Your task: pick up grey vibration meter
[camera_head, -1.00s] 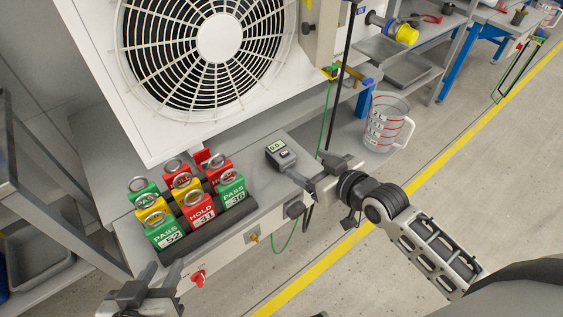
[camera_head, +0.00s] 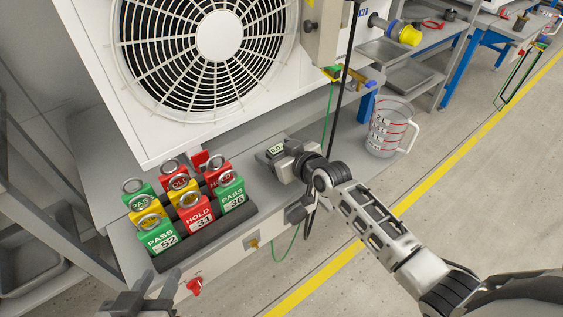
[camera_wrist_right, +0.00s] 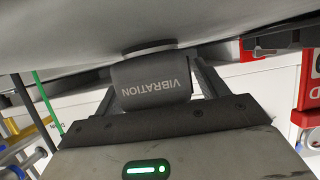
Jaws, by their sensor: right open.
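The grey vibration meter (camera_head: 275,150) is on the bench below the fan unit, its small display facing up; much of it is hidden behind my right gripper (camera_head: 284,163). In the right wrist view, the dark meter body (camera_wrist_right: 150,84) with the word VIBRATION lies between the two fingers of my right gripper (camera_wrist_right: 158,88). The fingers stand apart on either side of it, with a gap visible at the right. My left gripper (camera_head: 158,283) is open and empty at the bottom of the head view, in front of the bench.
A rack of green, yellow and red tags (camera_head: 190,205) stands left of the meter. A clear measuring jug (camera_head: 388,128) stands to the right. A black cable (camera_head: 340,85) and green wire hang close by. A red knob (camera_head: 194,287) is on the bench front.

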